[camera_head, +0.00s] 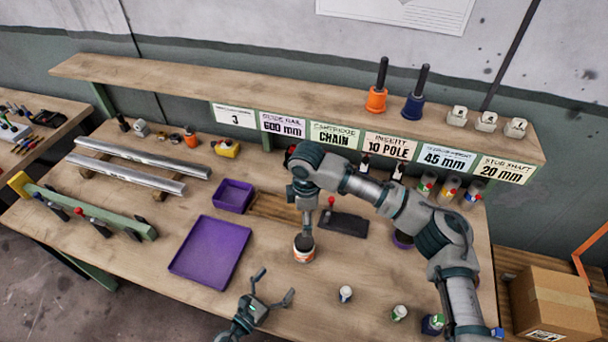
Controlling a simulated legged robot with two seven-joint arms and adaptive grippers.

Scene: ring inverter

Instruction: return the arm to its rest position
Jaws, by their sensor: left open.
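My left gripper (276,283) comes in at the bottom edge, left of centre. Its two fingers are spread wide with nothing between them, over the front of the workbench (190,292). My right arm reaches in from the lower right, bends above the middle of the bench and points down. Its lower end, my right gripper (306,222), is just above a small white and orange round container (303,254) with a dark top. The fingers there are too small and overlapped to read, and I cannot tell whether they touch it.
A large purple tray (187,267) and a small purple bin (219,205) lie left of the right gripper. Metal rails (125,177) lie farther left. Small bottles (345,294) stand at front right. A labelled shelf (200,91) runs behind. A cardboard box (553,305) stands at right.

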